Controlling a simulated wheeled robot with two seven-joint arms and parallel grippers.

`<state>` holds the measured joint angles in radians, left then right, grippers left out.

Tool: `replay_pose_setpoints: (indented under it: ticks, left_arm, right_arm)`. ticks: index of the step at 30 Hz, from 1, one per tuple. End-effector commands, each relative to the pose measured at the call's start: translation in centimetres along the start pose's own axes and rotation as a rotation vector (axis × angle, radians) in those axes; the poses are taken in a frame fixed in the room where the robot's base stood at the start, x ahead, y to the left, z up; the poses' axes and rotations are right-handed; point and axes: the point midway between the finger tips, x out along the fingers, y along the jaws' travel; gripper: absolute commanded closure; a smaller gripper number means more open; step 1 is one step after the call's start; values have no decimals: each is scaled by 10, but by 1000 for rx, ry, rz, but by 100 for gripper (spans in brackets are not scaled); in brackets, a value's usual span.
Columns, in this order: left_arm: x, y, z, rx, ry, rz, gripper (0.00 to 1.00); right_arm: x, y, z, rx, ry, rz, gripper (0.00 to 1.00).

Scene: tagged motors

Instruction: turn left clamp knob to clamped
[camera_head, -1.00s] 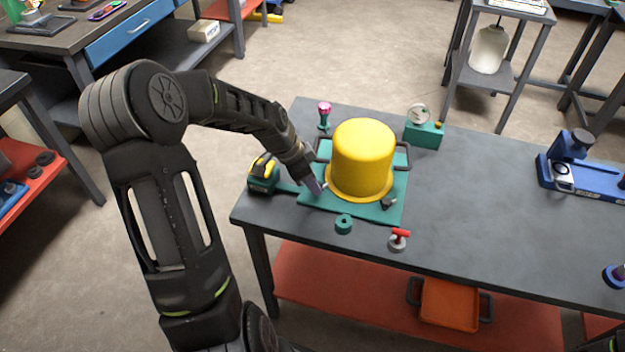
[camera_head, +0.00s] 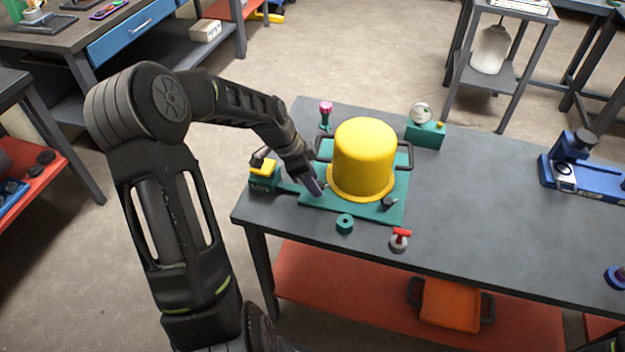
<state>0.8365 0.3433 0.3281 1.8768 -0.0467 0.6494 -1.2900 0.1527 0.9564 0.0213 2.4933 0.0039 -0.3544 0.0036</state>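A yellow cylindrical motor (camera_head: 363,155) stands upright on a teal base plate (camera_head: 372,215) on the grey table. A small dark knob (camera_head: 390,203) sits on the plate at the motor's front right. My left gripper (camera_head: 317,188) points down at the plate's left part, close to the motor's left front side. Its purple-grey fingertips cover that spot, so any left clamp knob there is hidden. I cannot tell whether the fingers are open or shut on something. My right gripper is out of view.
Left of the plate is a teal block with a yellow top (camera_head: 264,168). A pink-topped knob (camera_head: 326,109) and a teal gauge block (camera_head: 425,134) stand behind. The table's right middle is clear.

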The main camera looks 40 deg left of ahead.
Motion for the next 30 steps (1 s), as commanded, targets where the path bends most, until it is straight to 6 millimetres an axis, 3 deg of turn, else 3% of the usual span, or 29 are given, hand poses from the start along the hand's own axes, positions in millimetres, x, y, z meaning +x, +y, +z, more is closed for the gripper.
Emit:
replay_pose_setpoints:
  ticks: [13,24,30]
  left_arm:
    - [-7,-1,0,-1,0,-3,53]
    - [-62,-1,0,-2,0,-5,53]
    - [-78,0,0,-1,1,0,53]
  right_arm:
    - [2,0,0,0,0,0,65]
    - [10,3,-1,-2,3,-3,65]
    - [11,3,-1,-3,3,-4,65]
